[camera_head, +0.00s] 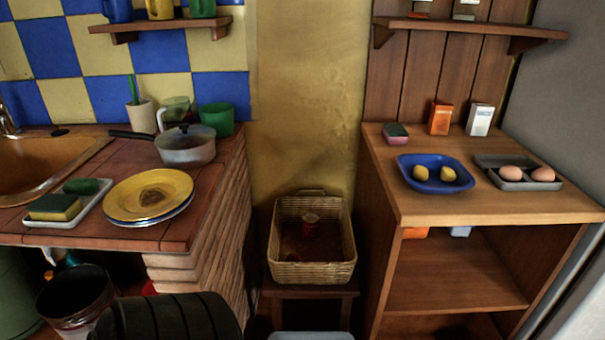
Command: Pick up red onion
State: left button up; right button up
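A wicker basket (313,272) stands on a low dark stool between the two counters. Inside it, a small dark red rounded thing (292,255) lies low at the front left; it may be the red onion, but it is too dark and small to be sure. Neither of my grippers can be made out in the head view.
The left counter holds a yellow plate (148,193), a lidded pan (186,146) and a sponge tray (71,216). The right wooden counter holds a blue dish (436,184) with two yellow items and a grey egg tray (517,182). A dark bucket (75,290) is at lower left.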

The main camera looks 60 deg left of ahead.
aim_at(292, 257)
jog(key=j+u, duration=0.1)
jog(key=u, duration=1.8)
